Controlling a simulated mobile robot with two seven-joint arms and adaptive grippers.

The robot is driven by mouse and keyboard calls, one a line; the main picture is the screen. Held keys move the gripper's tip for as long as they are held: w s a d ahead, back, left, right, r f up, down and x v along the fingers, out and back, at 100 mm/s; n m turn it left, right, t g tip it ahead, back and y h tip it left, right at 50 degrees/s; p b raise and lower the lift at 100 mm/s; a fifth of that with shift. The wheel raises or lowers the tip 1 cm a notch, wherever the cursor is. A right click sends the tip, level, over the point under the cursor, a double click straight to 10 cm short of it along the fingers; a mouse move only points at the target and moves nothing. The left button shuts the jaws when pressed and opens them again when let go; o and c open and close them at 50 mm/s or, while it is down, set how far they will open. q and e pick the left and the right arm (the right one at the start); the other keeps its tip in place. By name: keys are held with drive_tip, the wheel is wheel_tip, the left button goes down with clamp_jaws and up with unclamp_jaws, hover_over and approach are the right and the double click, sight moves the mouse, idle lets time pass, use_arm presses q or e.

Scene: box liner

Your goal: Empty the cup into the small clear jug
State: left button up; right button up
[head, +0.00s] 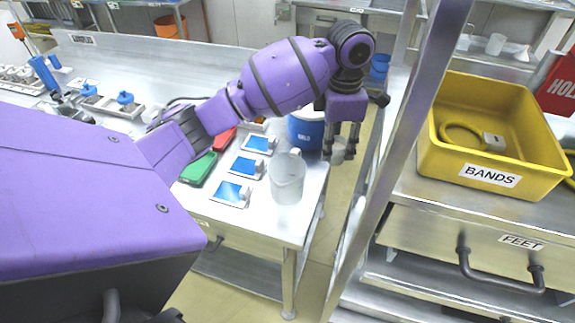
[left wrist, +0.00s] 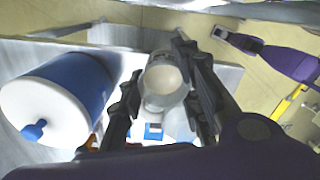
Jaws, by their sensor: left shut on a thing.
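My left gripper (head: 343,148) points down beyond the right edge of the steel table, its fingers shut on a small pale cup (head: 338,152). In the left wrist view the cup (left wrist: 163,75) sits between the two dark fingers, its round top toward the camera. Its contents cannot be made out. The small clear jug (head: 288,180) stands upright on the table's near right corner, left of the cup and apart from it in the head view. The jug shows partly behind the cup in the left wrist view. A purple arm with a dark end (left wrist: 240,42) appears there too, its fingers unclear.
A blue and white drum (head: 306,130) stands on the table just behind the jug. Several blue-and-white cards (head: 245,167) and a green tray (head: 198,168) lie left of it. A yellow bin (head: 480,125) marked BANDS sits on the right counter, past an upright post.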

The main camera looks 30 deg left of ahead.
use_arm(q)
drive_tip(key=shift+t+h, duration=0.6)
drive_tip(key=f, duration=0.1)
drive_tip(key=s+a+f, duration=0.1)
drive_tip(key=f, duration=0.1)
drive_tip(key=shift+s+a+f, duration=0.15)
drive_tip(key=shift+a+f, duration=0.05)
drive_tip(key=shift+f, duration=0.1)
drive_tip(key=shift+a+r+t+h, duration=0.15)
drive_tip(key=shift+r+t, duration=0.05)
drive_tip(key=shift+r, duration=0.25)
drive_tip(key=shift+a+r+t+h, duration=0.1)
drive_tip(key=shift+r+t+h, duration=0.1)
drive_tip(key=shift+r, duration=0.2)
drive_tip(key=s+a+r+t+h, duration=0.1)
drive_tip(key=t+h, duration=0.1)
drive_tip(key=s+a+r+t+h, duration=0.1)
drive_tip(key=t+h, duration=0.1)
drive_tip(key=s+a+r+t+h, duration=0.1)
drive_tip(key=s+r+h, duration=0.1)
drive_tip(key=shift+a+t, duration=0.25)
drive_tip(key=shift+t, duration=0.15)
drive_tip(key=shift+f, duration=0.15)
use_arm(e)
drive_tip(key=shift+w+r, duration=0.1)
drive_tip(key=shift+w, duration=0.1)
